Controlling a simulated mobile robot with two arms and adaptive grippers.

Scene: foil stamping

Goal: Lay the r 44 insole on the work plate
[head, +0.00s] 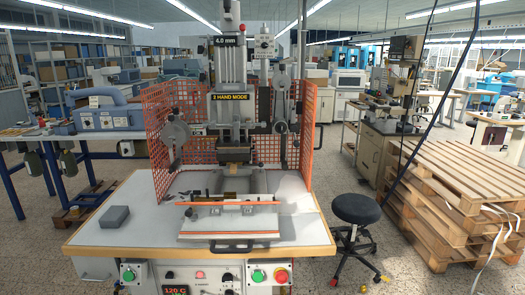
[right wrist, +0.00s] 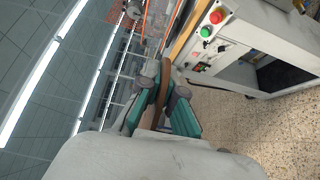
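A brown, thin, curved piece, which looks like the insole (right wrist: 164,84), shows nearly edge-on in the right wrist view. My right gripper (right wrist: 164,92) is shut on it, with a teal finger on each side. Any "r 44" mark on it cannot be read. The work plate (head: 230,224) is a pale flat plate with orange strips, at the front of the stamping machine in the head view. No insole shows on it. Neither gripper shows in the head view, and my left gripper is in no view.
The stamping press (head: 232,110) stands over the table between orange mesh guards (head: 157,140). A grey block (head: 114,217) lies on the table's left part. A black stool (head: 355,210) and stacked pallets (head: 460,190) stand at the right. The control panel (right wrist: 212,25) shows near the right gripper.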

